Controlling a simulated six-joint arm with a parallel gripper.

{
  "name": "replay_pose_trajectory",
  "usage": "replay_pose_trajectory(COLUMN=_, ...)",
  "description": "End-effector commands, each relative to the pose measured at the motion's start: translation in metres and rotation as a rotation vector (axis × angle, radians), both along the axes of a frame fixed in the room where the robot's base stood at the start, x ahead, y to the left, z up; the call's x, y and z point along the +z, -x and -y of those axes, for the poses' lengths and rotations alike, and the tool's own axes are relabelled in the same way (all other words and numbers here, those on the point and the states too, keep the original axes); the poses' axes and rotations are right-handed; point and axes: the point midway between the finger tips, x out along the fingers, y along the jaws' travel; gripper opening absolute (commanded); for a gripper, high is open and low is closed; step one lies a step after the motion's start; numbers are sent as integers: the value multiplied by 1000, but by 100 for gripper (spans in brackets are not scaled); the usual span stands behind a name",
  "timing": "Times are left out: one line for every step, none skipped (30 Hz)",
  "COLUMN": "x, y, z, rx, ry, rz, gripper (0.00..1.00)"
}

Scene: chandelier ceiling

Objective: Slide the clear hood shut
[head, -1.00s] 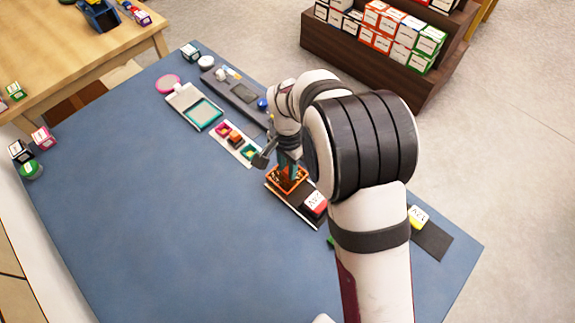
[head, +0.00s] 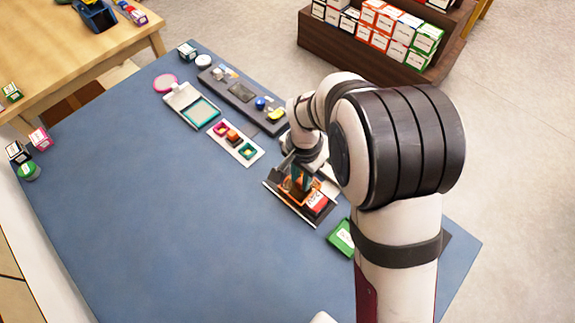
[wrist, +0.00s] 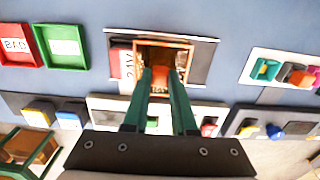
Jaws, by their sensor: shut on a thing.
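The clear hood (head: 312,185) has orange edges and sits on a flat dark and pale base (head: 272,187) on the blue table. It also shows in the wrist view (wrist: 187,46), beneath my fingers. A red and white block (head: 319,203) with black lettering lies at the right end of the base. In the wrist view this block (wrist: 122,66) shows at the hood's left side, partly hidden. My gripper (wrist: 161,76) has green fingers reaching down at the hood, shut on an orange part at its middle. In the head view my arm covers part of the hood.
A green tray (head: 341,238) lies just right of the base; a red tray (wrist: 16,46) is beside it in the wrist view. A white strip with coloured cups (head: 236,143) and a dark panel with knobs (head: 242,97) lie behind. The table's front left is clear.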

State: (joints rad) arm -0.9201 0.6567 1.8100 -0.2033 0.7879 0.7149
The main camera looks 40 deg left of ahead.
Motion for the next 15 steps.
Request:
replay_pose_trajectory(x=2, y=-2, z=12, rx=-2, ry=-3, rz=4, gripper=0)
replay_pose_trajectory(x=1, y=-2, z=18, rx=-2, ry=-3, rz=5, gripper=0)
replay_pose_trajectory(x=2, y=-2, z=27, rx=-2, ry=-3, rz=5, gripper=0)
replay_pose_trajectory(x=1, y=-2, z=32, rx=-1, ry=-3, rz=6, gripper=0)
replay_pose_trajectory(x=1, y=-2, z=37, rx=0, ry=-3, rz=5, gripper=0)
replay_pose_trajectory(x=1, y=-2, z=42, rx=-1, ry=-4, rz=6, gripper=0)
replay_pose_trajectory(x=1, y=-2, z=45, rx=-1, ry=-4, rz=6, gripper=0)
replay_pose_trajectory(x=1, y=-2, z=48, rx=0, ry=-5, rz=7, gripper=0)
replay_pose_trajectory(x=1, y=-2, z=50, rx=0, ry=-4, rz=6, gripper=0)
replay_pose_trajectory(x=1, y=-2, z=51, rx=0, ry=-4, rz=6, gripper=0)
replay_pose_trajectory(x=1, y=-2, z=52, rx=1, ry=-3, rz=6, gripper=0)
replay_pose_trajectory(x=1, y=-1, z=52, rx=1, ry=-2, rz=5, gripper=0)
replay_pose_trajectory(x=1, y=-1, z=53, rx=1, ry=-1, rz=5, gripper=0)
replay_pose_trajectory(x=0, y=-1, z=53, rx=0, ry=-1, rz=4, gripper=0)
replay_pose_trajectory(x=0, y=-1, z=53, rx=0, ry=1, rz=4, gripper=0)
